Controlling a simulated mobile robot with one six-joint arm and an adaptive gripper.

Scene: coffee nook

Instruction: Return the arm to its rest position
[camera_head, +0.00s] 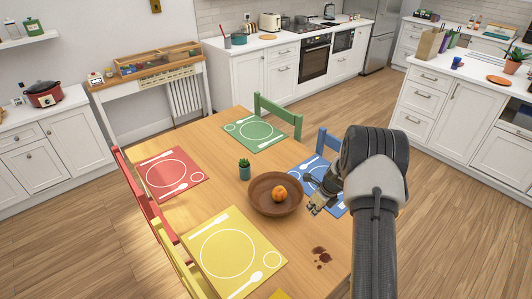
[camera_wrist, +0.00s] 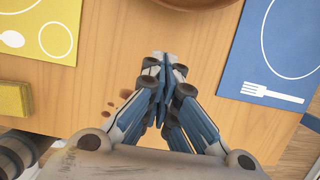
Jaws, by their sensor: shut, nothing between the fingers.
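My gripper (camera_head: 318,203) is at the end of my raised arm, over the right side of the wooden dining table (camera_head: 225,185), beside the brown bowl. In the wrist view my gripper (camera_wrist: 166,62) points at the table with its fingers shut together and nothing between them. My arm covers part of the blue placemat (camera_head: 318,172) and the table's right edge. The gripper's height above the table is hard to tell.
A brown bowl (camera_head: 267,207) holds an orange fruit (camera_head: 280,193). A small potted plant (camera_head: 244,169), red (camera_head: 168,173), green (camera_head: 255,134) and yellow (camera_head: 231,253) placemats lie around it. Dark stains (camera_head: 321,257) mark the near table. A yellow block (camera_wrist: 14,100) shows in the wrist view. Chairs surround the table.

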